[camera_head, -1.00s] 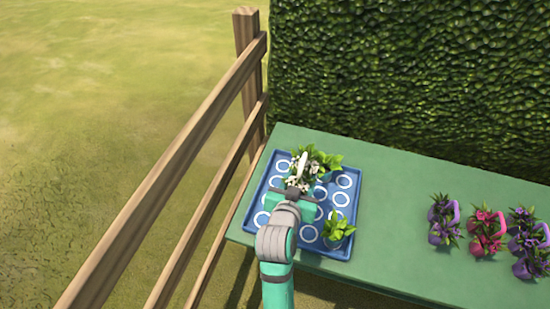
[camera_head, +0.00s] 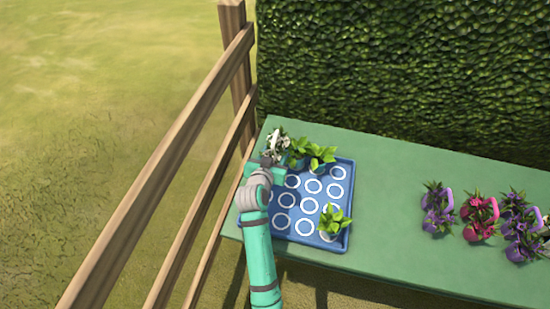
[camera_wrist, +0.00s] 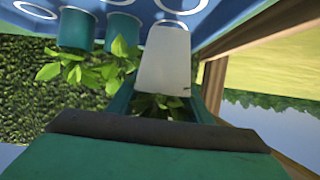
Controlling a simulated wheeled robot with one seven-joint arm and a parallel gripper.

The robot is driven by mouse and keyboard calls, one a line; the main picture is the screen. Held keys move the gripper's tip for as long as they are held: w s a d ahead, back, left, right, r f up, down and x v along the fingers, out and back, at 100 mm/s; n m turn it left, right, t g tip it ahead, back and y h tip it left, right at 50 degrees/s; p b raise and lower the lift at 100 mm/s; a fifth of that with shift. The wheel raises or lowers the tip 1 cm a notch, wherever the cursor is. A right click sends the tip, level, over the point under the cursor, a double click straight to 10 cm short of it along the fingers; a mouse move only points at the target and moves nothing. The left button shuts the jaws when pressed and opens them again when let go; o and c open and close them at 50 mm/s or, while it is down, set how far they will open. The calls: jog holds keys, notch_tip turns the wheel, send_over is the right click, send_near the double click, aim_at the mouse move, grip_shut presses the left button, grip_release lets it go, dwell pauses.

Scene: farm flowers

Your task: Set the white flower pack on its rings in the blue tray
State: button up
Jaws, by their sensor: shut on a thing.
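The white flower pack (camera_head: 277,141) is at the far left corner of the blue tray (camera_head: 347,200), left of the green plants. My gripper (camera_head: 268,166) is shut on it; in the wrist view its pale body (camera_wrist: 165,60) sits between my gripper's fingers (camera_wrist: 160,100). Whether the pack touches the tray, I cannot tell. My arm hides the tray's left edge and the rings under it.
Two green plants (camera_head: 308,152) stand along the tray's far edge, right of the pack. Another green plant (camera_head: 333,220) stands near its front right corner. Several purple and pink flower packs (camera_head: 480,218) stand on the table's (camera_head: 395,200) right. A wooden fence (camera_head: 205,150) runs along the left.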

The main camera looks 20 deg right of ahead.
jog(key=shift+w+a+f, duration=0.2)
jog(key=shift+w+f, duration=0.3)
jog(key=shift+f, duration=0.2)
jog(key=shift+d+f, duration=0.1)
jog(key=shift+f, duration=1.25)
jog(key=shift+f, duration=0.15)
jog(key=o, duration=1)
